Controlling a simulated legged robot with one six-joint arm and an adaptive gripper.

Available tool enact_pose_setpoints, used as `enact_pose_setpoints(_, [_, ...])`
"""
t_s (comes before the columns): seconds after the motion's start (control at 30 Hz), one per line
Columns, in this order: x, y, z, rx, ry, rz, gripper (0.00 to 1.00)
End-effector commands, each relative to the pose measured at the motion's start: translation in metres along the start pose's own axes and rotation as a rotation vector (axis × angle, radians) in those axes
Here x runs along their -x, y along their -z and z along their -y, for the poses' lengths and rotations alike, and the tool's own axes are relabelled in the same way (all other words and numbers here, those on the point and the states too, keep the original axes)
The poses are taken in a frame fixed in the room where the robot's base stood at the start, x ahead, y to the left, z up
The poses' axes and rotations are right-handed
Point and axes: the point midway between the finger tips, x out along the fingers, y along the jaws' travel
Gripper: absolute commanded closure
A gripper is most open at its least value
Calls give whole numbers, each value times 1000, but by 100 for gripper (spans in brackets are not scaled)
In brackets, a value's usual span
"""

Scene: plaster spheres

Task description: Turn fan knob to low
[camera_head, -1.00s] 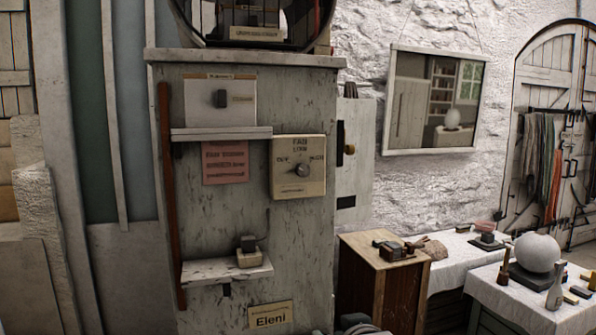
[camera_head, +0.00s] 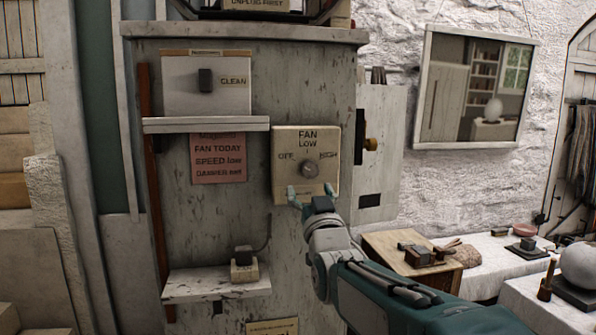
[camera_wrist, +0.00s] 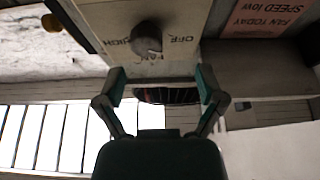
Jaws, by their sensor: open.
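The fan knob (camera_head: 308,168) is a round grey knob on a cream fan plate (camera_head: 288,188) marked OFF at left, LOW at top and HIGH at right. I cannot tell clearly which mark the knob points to. My gripper (camera_head: 312,190) is just below the knob in the head view, with its fingers spread apart. The wrist view shows the plate upside down. There the knob (camera_wrist: 146,37) lies beyond the open fingertips (camera_wrist: 160,72), with nothing held between them. I see no contact between the fingers and the knob.
A pink note (camera_head: 218,158) reading FAN TODAY, SPEED low hangs left of the plate under a shelf (camera_head: 205,125). A lower shelf (camera_head: 190,286) holds a small switch box (camera_head: 244,268).

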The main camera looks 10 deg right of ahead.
Motion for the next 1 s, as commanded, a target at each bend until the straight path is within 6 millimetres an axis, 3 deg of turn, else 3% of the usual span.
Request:
enact_pose_setpoints(0.2, [-39,-1,-9,-4,-6,0,12])
enact_pose_setpoints(0.4, [-62,0,-4,-1,-4,0,12])
enact_pose_setpoints(0.77, [-68,0,-4,-1,-4,1,12])
enact_pose_setpoints(0.93, [-68,0,-6,-2,-4,1,83])
enact_pose_setpoints(0.97, [-68,0,-6,-2,-4,1,94])
enact_pose_setpoints(1.0, [-68,0,-6,-2,-4,1,94])
